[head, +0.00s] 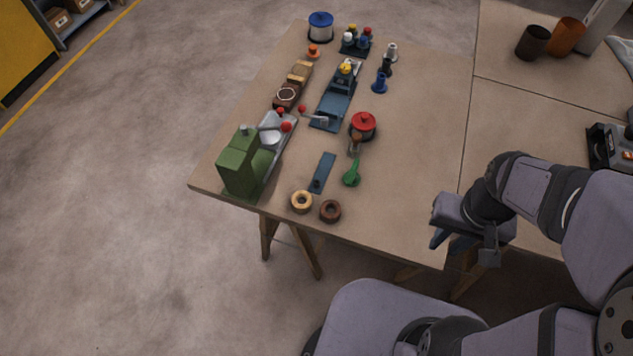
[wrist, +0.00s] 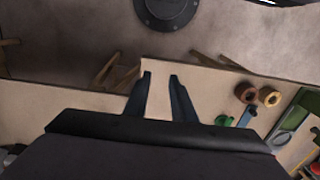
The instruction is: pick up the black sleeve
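The black sleeve (head: 386,67) is small and dark and stands toward the far right of the group on the table. It is in a short row between a white sleeve (head: 392,51) behind it and a blue sleeve (head: 379,83) in front of it. My gripper (head: 463,249) is at the table's near edge, far from the black sleeve. In the wrist view my gripper (wrist: 160,82) has its two fingers apart with nothing between them. I cannot see the black sleeve in the wrist view.
A red-lidded pot (head: 362,126), a green spoon-like piece (head: 352,174), a tan ring (head: 302,201) and a brown ring (head: 330,211) lie nearer. A dark block with several small pegs (head: 355,45) is left of the sleeves. The table (head: 430,110) right of them is clear.

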